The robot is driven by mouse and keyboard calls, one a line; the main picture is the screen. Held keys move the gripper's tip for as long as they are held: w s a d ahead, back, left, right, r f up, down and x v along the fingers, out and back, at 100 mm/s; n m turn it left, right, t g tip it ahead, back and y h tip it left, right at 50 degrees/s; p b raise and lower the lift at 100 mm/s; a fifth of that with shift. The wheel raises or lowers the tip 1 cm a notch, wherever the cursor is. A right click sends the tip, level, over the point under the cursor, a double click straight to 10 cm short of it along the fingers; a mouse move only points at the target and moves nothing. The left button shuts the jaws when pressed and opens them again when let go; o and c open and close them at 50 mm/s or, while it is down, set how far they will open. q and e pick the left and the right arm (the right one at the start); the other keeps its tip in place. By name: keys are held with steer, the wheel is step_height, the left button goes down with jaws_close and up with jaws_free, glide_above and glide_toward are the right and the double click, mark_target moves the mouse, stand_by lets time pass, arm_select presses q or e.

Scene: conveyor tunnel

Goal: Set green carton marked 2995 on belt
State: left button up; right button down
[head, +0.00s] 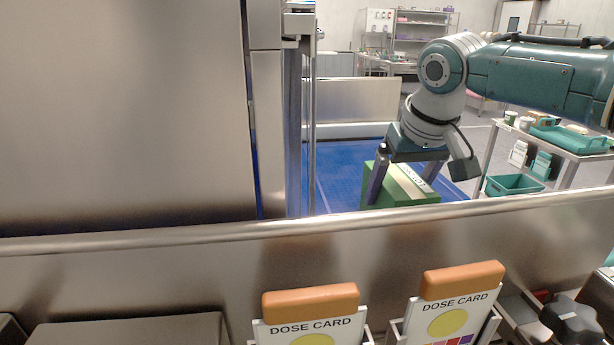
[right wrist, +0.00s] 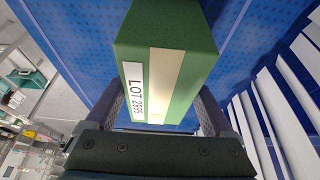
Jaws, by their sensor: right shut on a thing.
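The green carton (head: 414,190) is in the head view, beyond the steel rail and over the blue belt (head: 342,167). It has a pale stripe and a white label. In the right wrist view the carton (right wrist: 190,38) shows its label reading LOT 2995. My right gripper (head: 403,187) reaches down from the right, and its two fingers are shut on the sides of the carton. The blue belt (right wrist: 78,42) fills much of the background in the right wrist view. I cannot tell whether the carton's underside touches the belt. My left gripper is not in view.
A large steel panel (head: 125,110) blocks the left side. A steel rail (head: 300,228) crosses in front of the belt. Two dose cards (head: 312,318) stand in holders at the near side. A cart (head: 570,146) with green trays stands at the right.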

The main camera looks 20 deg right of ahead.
jaws_free()
steer(key=shift+f, duration=0.1)
steer(key=shift+s+r, duration=0.1)
steer(key=shift+r, duration=0.55)
steer(key=p+v, duration=0.1)
steer(key=v, duration=1)
steer(key=shift+s, duration=0.1)
